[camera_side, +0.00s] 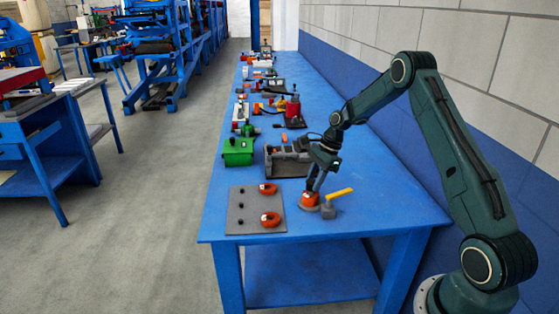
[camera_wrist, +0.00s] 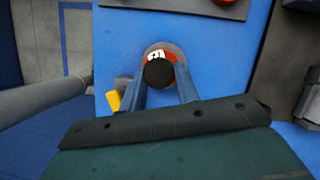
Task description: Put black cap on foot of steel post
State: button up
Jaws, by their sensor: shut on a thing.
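My gripper (camera_wrist: 160,80) points down at the front right of the blue table, its two fingers on either side of the round black cap (camera_wrist: 159,72). It is shut on the cap. Behind the cap in the wrist view is an orange-red round piece (camera_wrist: 172,57) with a white mark, on a grey round base (camera_wrist: 178,49). In the side view my gripper (camera_side: 313,187) is right over this orange piece (camera_side: 309,200). I cannot tell whether the cap touches it. I cannot make out a steel post for certain; a thick grey cylinder (camera_wrist: 40,102) enters the wrist view from the left.
A yellow-handled hammer (camera_side: 338,196) lies close right of my gripper. A grey plate (camera_side: 243,219) with black knobs and two orange-red discs lies to the left. The table's front strip is clear.

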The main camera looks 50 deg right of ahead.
aim_at(314, 181)
jog(key=shift+f, duration=0.1)
dwell(0.3)
jog(key=o, duration=1.4)
jog(key=shift+r, duration=3.75)
